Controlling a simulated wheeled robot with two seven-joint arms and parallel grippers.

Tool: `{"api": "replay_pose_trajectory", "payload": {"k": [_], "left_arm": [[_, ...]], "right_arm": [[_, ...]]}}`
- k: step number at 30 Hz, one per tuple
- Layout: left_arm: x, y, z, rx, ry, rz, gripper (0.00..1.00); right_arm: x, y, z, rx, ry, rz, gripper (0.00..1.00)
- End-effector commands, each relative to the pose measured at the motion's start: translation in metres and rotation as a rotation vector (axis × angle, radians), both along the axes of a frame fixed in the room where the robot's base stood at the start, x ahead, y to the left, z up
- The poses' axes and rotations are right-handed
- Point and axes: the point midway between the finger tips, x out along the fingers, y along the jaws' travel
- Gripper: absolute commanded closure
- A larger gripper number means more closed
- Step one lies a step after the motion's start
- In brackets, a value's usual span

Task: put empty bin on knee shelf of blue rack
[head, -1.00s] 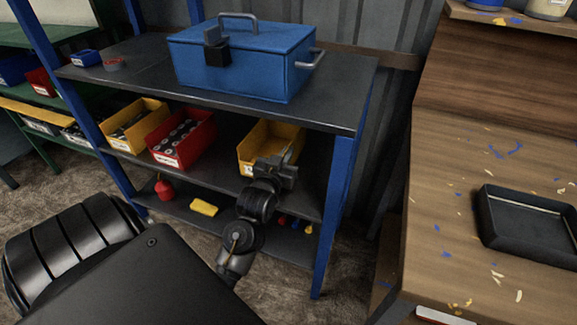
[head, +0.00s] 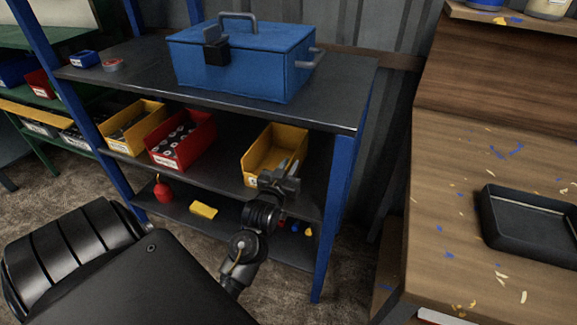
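The empty yellow bin (head: 268,147) stands on the middle, knee-high shelf (head: 225,175) of the blue rack (head: 340,190), toward its right end. Its inside looks bare, and a white label shows low on its front. My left gripper (head: 286,167) is at the bin's front right, covering part of its front wall. Its fingers point up and look parted, with nothing seen between them; whether one still touches the bin is hard to tell. My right gripper is out of view.
A red bin of parts (head: 182,140) and a filled yellow bin (head: 130,128) stand left on the same shelf. A blue toolbox (head: 245,62) sits on the top. The bottom shelf holds a yellow block (head: 203,210) and red bottle (head: 163,190). A wooden bench (head: 450,180) stands right.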

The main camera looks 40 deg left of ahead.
Motion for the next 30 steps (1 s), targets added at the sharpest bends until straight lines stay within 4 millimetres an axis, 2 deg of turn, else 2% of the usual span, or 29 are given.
{"api": "replay_pose_trajectory", "payload": {"k": [11, 13, 17, 24, 30], "left_arm": [[-0.001, 0.000, 0.003, 0.000, -0.001, 0.001, 0.74], [-0.007, -0.002, 0.002, 0.000, 0.001, 0.000, 0.74], [-0.028, -0.010, 0.002, -0.001, 0.002, 0.000, 0.74], [-0.077, -0.026, 0.001, -0.001, 0.003, 0.001, 0.74], [-0.104, -0.036, 0.002, -0.001, 0.002, 0.001, 0.74]], "right_arm": [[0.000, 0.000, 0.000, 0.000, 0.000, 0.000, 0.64], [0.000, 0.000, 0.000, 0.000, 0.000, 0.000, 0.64], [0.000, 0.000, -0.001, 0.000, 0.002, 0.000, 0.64], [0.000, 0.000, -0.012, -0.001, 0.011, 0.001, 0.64], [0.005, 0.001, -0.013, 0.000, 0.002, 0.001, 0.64]]}}
